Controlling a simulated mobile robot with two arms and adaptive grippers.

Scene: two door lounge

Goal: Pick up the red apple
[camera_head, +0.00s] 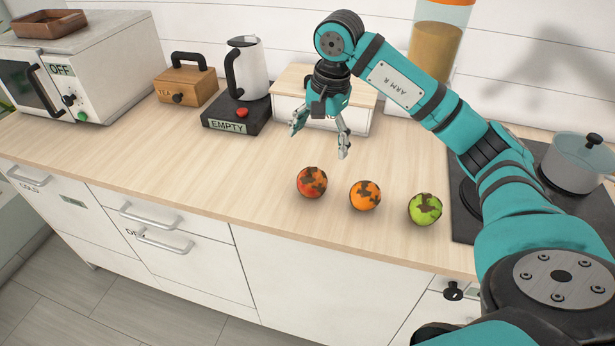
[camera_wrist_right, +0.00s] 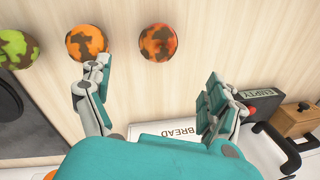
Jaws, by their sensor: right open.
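The red apple (camera_head: 312,182), red with brown patches, sits on the wooden counter (camera_head: 150,150), left of two similar fruits. It also shows in the right wrist view (camera_wrist_right: 158,43), near the top, beyond the fingers. My right gripper (camera_head: 320,140) is open and empty above the counter, behind the apple and apart from it. In the right wrist view the fingers of my right gripper (camera_wrist_right: 155,95) are spread wide with bare counter between them. My left gripper is not in view.
An orange fruit (camera_head: 365,195) and a green fruit (camera_head: 425,209) sit right of the apple. Behind are a kettle (camera_head: 247,70), a wooden box (camera_head: 186,86) and a bread box (camera_head: 360,115). A pot (camera_head: 577,165) stands on the hob at right. Counter left of the apple is clear.

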